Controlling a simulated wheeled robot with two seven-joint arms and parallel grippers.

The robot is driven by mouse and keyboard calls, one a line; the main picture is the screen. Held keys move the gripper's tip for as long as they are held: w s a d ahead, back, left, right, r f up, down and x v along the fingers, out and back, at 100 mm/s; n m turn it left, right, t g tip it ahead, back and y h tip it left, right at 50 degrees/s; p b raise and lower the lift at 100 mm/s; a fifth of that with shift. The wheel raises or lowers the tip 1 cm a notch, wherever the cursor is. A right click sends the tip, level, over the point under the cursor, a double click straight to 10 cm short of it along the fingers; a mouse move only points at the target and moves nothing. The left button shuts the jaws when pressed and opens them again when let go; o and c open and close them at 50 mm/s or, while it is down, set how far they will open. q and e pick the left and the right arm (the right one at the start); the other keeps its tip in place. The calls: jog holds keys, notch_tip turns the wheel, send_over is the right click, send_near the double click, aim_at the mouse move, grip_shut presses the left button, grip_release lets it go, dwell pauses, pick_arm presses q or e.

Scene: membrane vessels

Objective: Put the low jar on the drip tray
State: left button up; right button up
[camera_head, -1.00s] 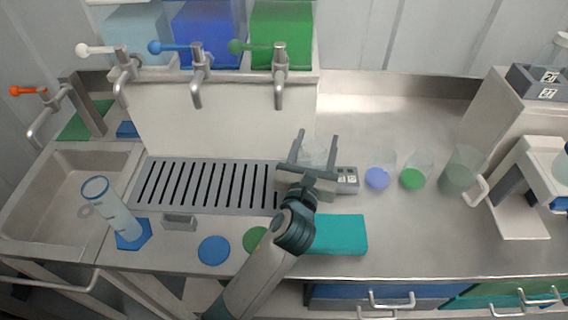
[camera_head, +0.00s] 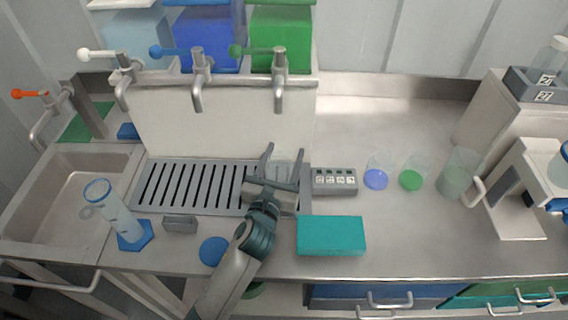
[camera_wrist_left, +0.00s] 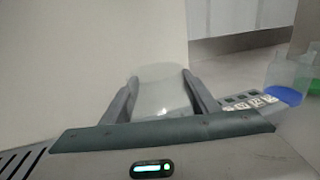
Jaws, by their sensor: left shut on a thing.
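The low jar (camera_wrist_left: 160,92) is a clear, faintly tinted vessel between the fingers of my left gripper (camera_wrist_left: 160,100) in the left wrist view. In the head view my left gripper (camera_head: 282,165) is shut on the jar (camera_head: 281,158), over the right end of the drip tray (camera_head: 150,187). The drip tray is a grey slotted grid in front of the pale tap panel. I cannot tell whether the jar's base touches the tray. My right gripper is not in view.
A grey block with labelled slots (camera_head: 334,181) stands right of the gripper. Blue-bottomed (camera_head: 376,178) and green-bottomed (camera_head: 411,179) vessels and a handled jug (camera_head: 456,176) stand further right. A teal box (camera_head: 331,235) lies in front. Taps (camera_head: 280,90) overhang behind the tray.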

pick_arm(q)
notch_tip(320, 180, down, 3)
jog(key=shift+f, duration=0.15)
jog(key=shift+f, duration=0.1)
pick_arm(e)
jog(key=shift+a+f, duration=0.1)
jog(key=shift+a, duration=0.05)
pick_arm(q)
jog(key=o, duration=1)
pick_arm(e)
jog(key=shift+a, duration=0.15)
pick_arm(q)
jog(key=shift+o, duration=0.2)
jog(key=shift+r, duration=0.2)
jog(key=shift+s+a+f, duration=0.1)
jog(key=shift+s+f, duration=0.05)
jog(key=shift+s, duration=0.5)
jog(key=b+v, duration=0.2)
jog(key=v, duration=0.8)
jog(key=shift+s+a, duration=0.1)
jog(key=shift+s, duration=0.25)
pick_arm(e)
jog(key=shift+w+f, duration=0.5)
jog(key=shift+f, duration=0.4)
